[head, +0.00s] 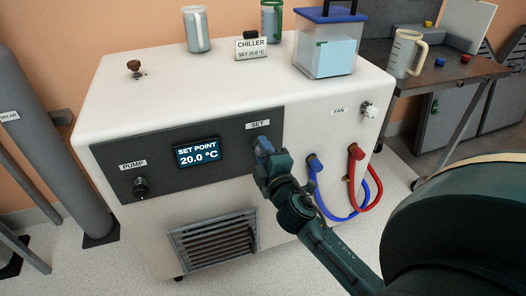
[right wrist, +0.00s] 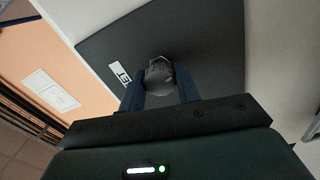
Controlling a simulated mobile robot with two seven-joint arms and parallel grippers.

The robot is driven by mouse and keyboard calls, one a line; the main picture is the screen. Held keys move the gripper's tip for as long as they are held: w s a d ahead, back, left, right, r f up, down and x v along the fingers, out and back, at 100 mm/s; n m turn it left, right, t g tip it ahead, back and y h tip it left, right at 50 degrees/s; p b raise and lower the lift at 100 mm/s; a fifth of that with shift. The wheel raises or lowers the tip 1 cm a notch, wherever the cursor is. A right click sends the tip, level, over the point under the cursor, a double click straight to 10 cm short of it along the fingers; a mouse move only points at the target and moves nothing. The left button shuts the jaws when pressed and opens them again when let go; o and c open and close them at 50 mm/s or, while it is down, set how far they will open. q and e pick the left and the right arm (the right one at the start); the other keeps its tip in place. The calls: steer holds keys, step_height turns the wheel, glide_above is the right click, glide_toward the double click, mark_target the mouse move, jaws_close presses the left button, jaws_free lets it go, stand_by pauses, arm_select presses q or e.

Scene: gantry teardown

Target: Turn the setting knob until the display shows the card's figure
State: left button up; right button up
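The white chiller (head: 230,75) has a dark front panel with a display (head: 197,152) reading SET POINT 20.0 °C. The card (head: 250,48) on its top reads CHILLER, SET 20.0 °C. My right gripper (head: 263,147) is at the setting knob under the SET label (head: 258,124) and hides most of the knob in the head view. In the right wrist view the grey knob (right wrist: 159,75) sits between the two blue fingers of the right gripper (right wrist: 160,88), which appear to touch its sides. My left gripper is not in view.
The pump knob (head: 141,187) is at the panel's left end. A fan switch (head: 370,110) and blue and red hoses (head: 372,188) are right of my gripper. A lidded clear tank (head: 326,55) and jugs stand on top. A workbench (head: 440,72) is behind right.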

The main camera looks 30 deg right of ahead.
steer(key=o, duration=0.4)
steer(key=shift+o, duration=0.2)
steer(key=shift+s, duration=0.1)
arm_select(q)
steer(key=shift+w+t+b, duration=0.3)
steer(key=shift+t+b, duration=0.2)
steer(key=shift+b, duration=0.15)
arm_select(e)
steer(key=v, duration=1.3)
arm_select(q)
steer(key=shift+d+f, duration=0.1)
